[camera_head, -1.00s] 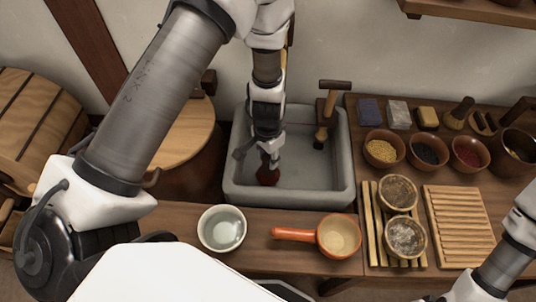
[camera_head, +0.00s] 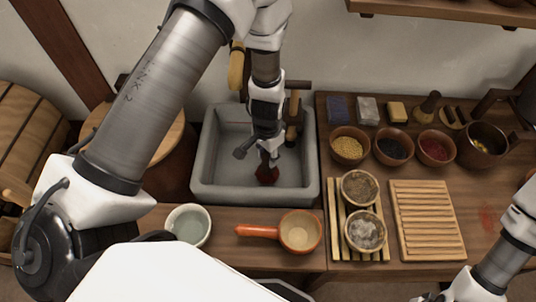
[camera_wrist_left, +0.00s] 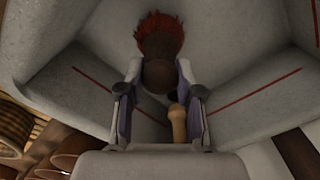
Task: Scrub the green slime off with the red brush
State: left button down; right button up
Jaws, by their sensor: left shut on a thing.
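My left gripper (camera_head: 267,152) reaches down into the grey stone sink (camera_head: 220,168) and is shut on the red brush (camera_head: 266,177). In the left wrist view, the brush's dark brown body (camera_wrist_left: 160,74) sits between the fingers (camera_wrist_left: 160,95), its red bristles pointing away from me. The bristles are low in the basin; I cannot tell whether they touch it. No green slime shows on the visible sink surfaces; the arm and brush hide part of the basin. Thin red lines run along the inner walls. My right gripper is out of view.
A wooden tap (camera_head: 294,110) stands at the sink's back right, close to my left arm. A pale bowl (camera_head: 188,226) and an orange-handled pan (camera_head: 300,232) sit in front. Bowls, small blocks and a slatted board (camera_head: 427,222) crowd the right counter.

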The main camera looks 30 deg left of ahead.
pick_arm(q)
jog(key=r, duration=0.1)
jog(key=r+p, duration=0.2)
jog(key=shift+s+a+r, duration=0.1)
jog(key=shift+a+r, duration=0.15)
jog(key=shift+r, duration=0.05)
notch_tip(320, 180, up, 2)
jog(key=shift+d+r+p, duration=0.1)
jog(key=shift+d+p, duration=0.05)
jog(key=shift+p, duration=0.8)
jog(key=shift+r+p, duration=0.55)
jog(key=shift+r, duration=0.1)
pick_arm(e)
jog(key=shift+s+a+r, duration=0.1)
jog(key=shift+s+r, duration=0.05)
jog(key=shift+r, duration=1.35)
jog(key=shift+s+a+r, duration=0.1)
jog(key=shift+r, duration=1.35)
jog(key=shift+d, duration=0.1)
